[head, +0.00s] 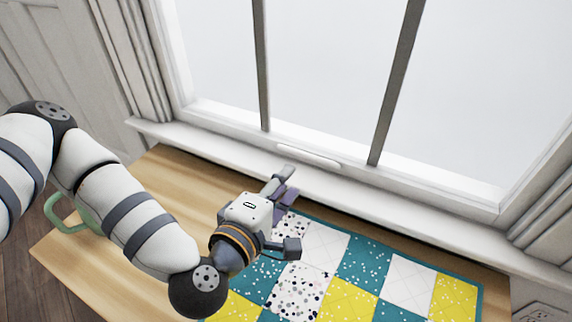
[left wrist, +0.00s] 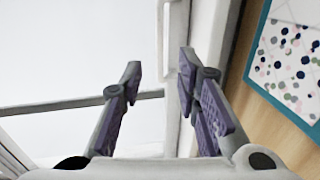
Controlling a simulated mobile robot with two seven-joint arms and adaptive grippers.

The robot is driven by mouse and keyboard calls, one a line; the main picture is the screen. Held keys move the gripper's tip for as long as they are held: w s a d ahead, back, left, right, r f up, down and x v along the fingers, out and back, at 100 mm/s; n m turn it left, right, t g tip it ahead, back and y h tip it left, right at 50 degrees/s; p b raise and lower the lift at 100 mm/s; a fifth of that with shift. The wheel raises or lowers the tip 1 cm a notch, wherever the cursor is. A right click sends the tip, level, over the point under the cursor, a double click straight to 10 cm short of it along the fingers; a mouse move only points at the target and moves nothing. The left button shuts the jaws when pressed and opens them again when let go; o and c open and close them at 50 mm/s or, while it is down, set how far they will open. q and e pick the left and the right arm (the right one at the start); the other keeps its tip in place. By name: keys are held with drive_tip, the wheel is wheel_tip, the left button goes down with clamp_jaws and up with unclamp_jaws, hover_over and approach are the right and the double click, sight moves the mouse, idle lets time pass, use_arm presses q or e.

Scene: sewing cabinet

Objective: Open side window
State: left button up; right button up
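The window (head: 330,70) has a white frame and two dark upright bars, and fills the back of the head view. Its lower rail appears to be down against the sill. A pale bar-shaped handle (head: 308,155) lies along the bottom rail. My left gripper (head: 284,180) is just in front of the sill, short of the handle and a little to its left. In the left wrist view its two fingers (left wrist: 160,68) are spread with nothing between the tips. The handle (left wrist: 172,35) shows just beyond them, apparently untouched. My right gripper is out of view.
A wooden table (head: 130,200) stands below the window. A patchwork quilt (head: 400,285) in teal, yellow and white lies flat under and right of my left gripper. A green curved object (head: 65,222) is at the table's left edge.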

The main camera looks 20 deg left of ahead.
sight(308, 157)
use_arm(q)
drive_tip(key=w+b, duration=0.1)
drive_tip(key=w, duration=0.2)
drive_tip(key=w+f+b, duration=0.1)
drive_tip(key=w, duration=0.3)
drive_tip(key=w+f, duration=0.1)
drive_tip(key=w, duration=0.3)
drive_tip(key=shift+w+d+f+b, duration=0.2)
drive_tip(key=shift+w+d+b, duration=0.1)
drive_tip(key=shift+b, duration=0.1)
clamp_jaws()
